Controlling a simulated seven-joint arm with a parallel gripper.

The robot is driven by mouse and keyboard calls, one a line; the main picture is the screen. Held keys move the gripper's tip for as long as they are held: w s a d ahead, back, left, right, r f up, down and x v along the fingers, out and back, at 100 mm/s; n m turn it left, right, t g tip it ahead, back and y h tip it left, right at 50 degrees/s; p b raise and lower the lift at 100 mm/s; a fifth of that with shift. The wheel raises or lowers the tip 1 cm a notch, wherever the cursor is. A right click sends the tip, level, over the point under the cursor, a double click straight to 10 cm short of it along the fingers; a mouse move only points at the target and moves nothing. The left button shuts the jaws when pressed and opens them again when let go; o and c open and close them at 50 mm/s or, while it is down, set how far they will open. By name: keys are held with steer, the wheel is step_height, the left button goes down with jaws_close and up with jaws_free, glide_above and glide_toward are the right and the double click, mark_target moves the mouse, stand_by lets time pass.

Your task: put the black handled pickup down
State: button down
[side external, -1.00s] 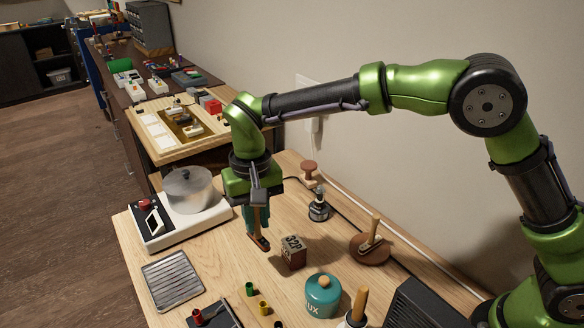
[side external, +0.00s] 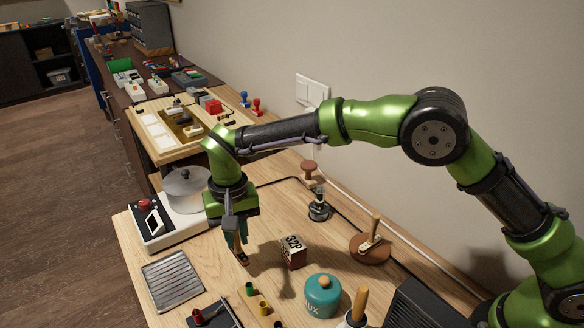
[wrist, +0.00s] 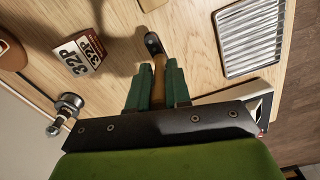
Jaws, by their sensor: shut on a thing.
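My gripper (side external: 237,240) is shut on the pickup (side external: 242,258), which hangs below the fingers close above or on the wooden tabletop; I cannot tell if it touches. In the wrist view the pickup (wrist: 153,43) shows a dark, rounded end with a light spot and a brown shaft running back between the green fingers (wrist: 157,85). The fingers hide part of it.
A block marked 32P (side external: 293,252) stands right of the pickup. A ribbed metal tray (side external: 171,279) lies to the front left, and a scale with a pot (side external: 186,190) stands behind. A teal jar (side external: 322,296) is at front right. Bare wood surrounds the pickup.

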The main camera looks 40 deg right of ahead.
steer(key=w+a, duration=0.3)
steer(key=w, duration=0.2)
steer(key=shift+w+a+f, duration=0.2)
steer(key=shift+w+f, duration=0.05)
steer(key=shift+f, duration=0.05)
steer(key=shift+f, duration=1.75)
steer(key=shift+f, duration=0.15)
steer(key=c, duration=1.1)
jaws_free()
steer(key=shift+o, duration=0.2)
